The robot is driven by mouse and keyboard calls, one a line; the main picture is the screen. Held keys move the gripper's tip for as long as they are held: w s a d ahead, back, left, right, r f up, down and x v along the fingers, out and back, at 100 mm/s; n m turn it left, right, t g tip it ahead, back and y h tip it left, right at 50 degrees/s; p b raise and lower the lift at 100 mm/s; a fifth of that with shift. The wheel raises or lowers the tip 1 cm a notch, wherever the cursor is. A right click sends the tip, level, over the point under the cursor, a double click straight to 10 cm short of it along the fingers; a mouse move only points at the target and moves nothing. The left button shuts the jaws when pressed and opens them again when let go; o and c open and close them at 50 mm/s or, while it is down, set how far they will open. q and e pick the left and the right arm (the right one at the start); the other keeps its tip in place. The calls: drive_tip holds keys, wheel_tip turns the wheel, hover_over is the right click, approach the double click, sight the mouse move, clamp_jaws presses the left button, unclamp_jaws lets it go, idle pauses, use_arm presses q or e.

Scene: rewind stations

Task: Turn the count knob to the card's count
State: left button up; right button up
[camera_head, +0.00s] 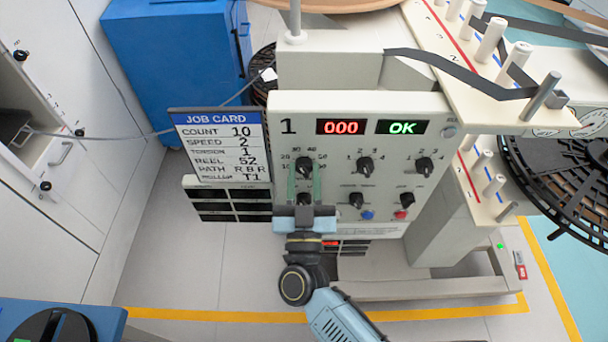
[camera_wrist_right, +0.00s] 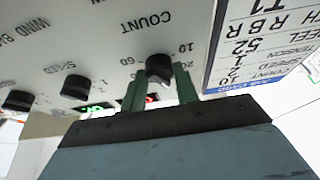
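The job card (camera_head: 221,145) stands left of the panel and reads COUNT 10. The count knob (camera_head: 305,164) is a small black knob at the panel's upper left, inside a ring of numbers. It also shows in the right wrist view (camera_wrist_right: 158,68), with labels such as 10, 20 and 60 around it. I cannot read where its pointer stands. My right gripper (camera_head: 304,180) is in front of the panel, its two green fingers on either side of the knob. I cannot tell whether they touch it. My left gripper is not in view.
The panel (camera_head: 275,115) shows 000 in red and OK in green. Other knobs (camera_head: 365,165) sit right of the count knob, with blue and red buttons below. A roller deck (camera_head: 470,100) and a black reel (camera_head: 565,185) are at right. A blue cabinet (camera_head: 170,50) stands behind.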

drive_tip(key=shift+c, duration=0.8)
drive_tip(key=shift+r+n+y+p, duration=0.15)
drive_tip(key=shift+n+y+p, duration=0.25)
drive_tip(key=shift+n+p, duration=0.5)
drive_tip(key=n+y+p, duration=0.1)
drive_tip(key=n+p, duration=0.1)
drive_tip(key=n, duration=0.1)
drive_tip(key=n+g+y+p, duration=0.1)
drive_tip(key=n+y+p, duration=0.1)
drive_tip(key=n+p, duration=0.1)
drive_tip(key=n+g+y+p, duration=0.1)
drive_tip(key=n+y+p, duration=0.1)
drive_tip(key=n+p, duration=0.1)
drive_tip(key=shift+d+r+n, duration=0.15)
drive_tip(key=shift+d+n, duration=0.05)
drive_tip(key=shift+n, duration=0.7)
drive_tip(key=n+g+p, duration=0.1)
drive_tip(key=n+p, duration=0.1)
drive_tip(key=n, duration=0.1)
drive_tip(key=n+g+y+p, duration=0.1)
drive_tip(key=n+p, duration=0.1)
drive_tip(key=n, duration=0.1)
drive_tip(key=shift+d+r+p, duration=0.1)
drive_tip(key=shift+p, duration=0.2)
drive_tip(key=shift+n+g+p, duration=0.9)
drive_tip(key=shift+n+p, duration=0.2)
drive_tip(key=shift+n, duration=0.8)
drive_tip(key=o, duration=1)
